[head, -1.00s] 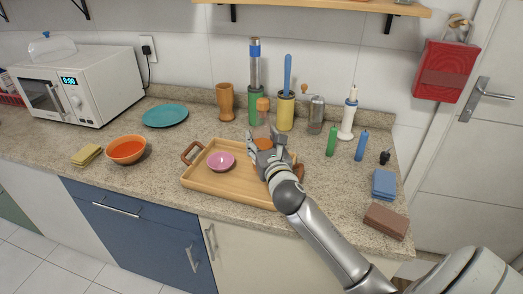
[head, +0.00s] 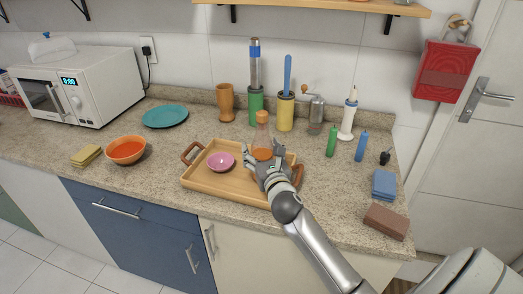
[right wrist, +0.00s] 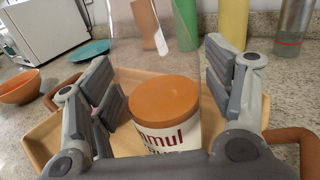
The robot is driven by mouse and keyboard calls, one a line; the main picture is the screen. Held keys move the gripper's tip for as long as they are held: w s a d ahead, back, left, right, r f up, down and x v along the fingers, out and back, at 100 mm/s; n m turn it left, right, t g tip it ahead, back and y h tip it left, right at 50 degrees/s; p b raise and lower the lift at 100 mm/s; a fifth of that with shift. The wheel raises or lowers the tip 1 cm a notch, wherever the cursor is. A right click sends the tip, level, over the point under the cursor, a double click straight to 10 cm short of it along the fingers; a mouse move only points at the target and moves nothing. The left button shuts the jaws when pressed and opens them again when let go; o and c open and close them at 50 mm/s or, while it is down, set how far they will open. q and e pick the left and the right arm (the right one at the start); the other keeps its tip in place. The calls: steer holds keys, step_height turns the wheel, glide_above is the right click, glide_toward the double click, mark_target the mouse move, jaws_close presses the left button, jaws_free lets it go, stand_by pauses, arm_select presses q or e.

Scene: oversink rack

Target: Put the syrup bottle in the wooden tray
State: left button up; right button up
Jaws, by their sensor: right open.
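The syrup bottle (head: 262,138) is clear, with an orange cap and amber syrup low inside. It stands upright at the back right inside the wooden tray (head: 225,193). In the right wrist view the syrup bottle (right wrist: 168,110) shows its white label with red letters, and the tray's far wall (right wrist: 115,80) is behind it. My right gripper (head: 262,160) is open, its fingers on either side of the bottle's lower part with gaps visible. In the head view it hides part of the bottle's base. My left gripper is not in view.
A pink bowl (head: 221,161) sits in the tray, left of the bottle. Behind the tray stand a green canister (head: 256,105), a yellow canister (head: 285,115) and a grinder (head: 316,115). An orange bowl (head: 126,151) is to the left. The counter right of the tray is partly clear.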

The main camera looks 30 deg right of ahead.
steer(key=shift+r, duration=0.25)
steer(key=b+v, duration=0.1)
steer(key=v, duration=1.1)
